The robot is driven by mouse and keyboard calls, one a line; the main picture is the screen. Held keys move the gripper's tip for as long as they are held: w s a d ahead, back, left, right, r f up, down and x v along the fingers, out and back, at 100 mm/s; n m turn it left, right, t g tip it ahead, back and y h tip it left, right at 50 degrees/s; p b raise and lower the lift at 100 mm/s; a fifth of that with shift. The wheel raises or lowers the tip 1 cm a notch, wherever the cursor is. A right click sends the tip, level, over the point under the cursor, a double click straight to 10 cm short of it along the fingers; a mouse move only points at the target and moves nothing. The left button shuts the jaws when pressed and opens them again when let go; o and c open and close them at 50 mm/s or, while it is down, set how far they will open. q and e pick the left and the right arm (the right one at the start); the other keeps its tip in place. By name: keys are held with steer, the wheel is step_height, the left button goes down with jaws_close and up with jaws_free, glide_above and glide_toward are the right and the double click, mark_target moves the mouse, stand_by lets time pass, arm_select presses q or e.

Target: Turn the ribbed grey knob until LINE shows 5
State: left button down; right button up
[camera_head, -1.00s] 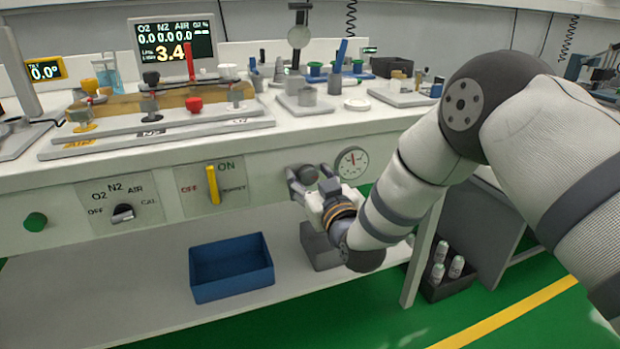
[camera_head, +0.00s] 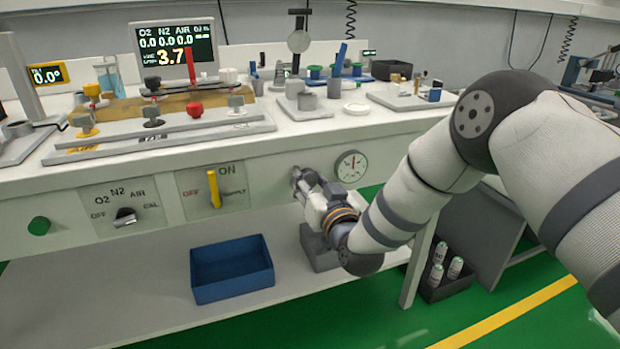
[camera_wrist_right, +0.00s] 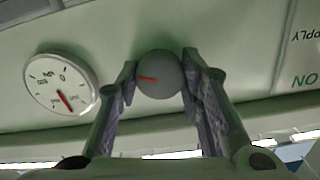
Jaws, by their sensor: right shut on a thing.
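The grey knob (camera_wrist_right: 160,76) sits on the front panel of the bench. Its round face carries a red mark that points left in the right wrist view. My right gripper (camera_wrist_right: 160,64) is shut on the knob, one finger on each side. In the head view the same gripper (camera_head: 305,182) covers most of the knob, so its ribs are hidden. The display (camera_head: 175,50) on the bench top reads 3.7 in its large yellow line. My left gripper is in neither view.
A round gauge (camera_head: 351,166) sits close to the right of the knob. A blue bin (camera_head: 232,270) stands on the shelf below.

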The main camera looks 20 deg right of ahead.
steer(key=m, duration=0.3)
steer(key=shift+d+p, duration=0.1)
steer(key=shift+p, duration=0.2)
steer(key=m, duration=0.3)
steer(key=shift+m, duration=0.3)
steer(key=m, duration=0.2)
steer(key=shift+f+m, duration=0.1)
steer(key=shift+m, duration=2.2)
steer(key=shift+b, duration=0.3)
steer(key=o, duration=1.2)
steer(key=shift+c, duration=0.2)
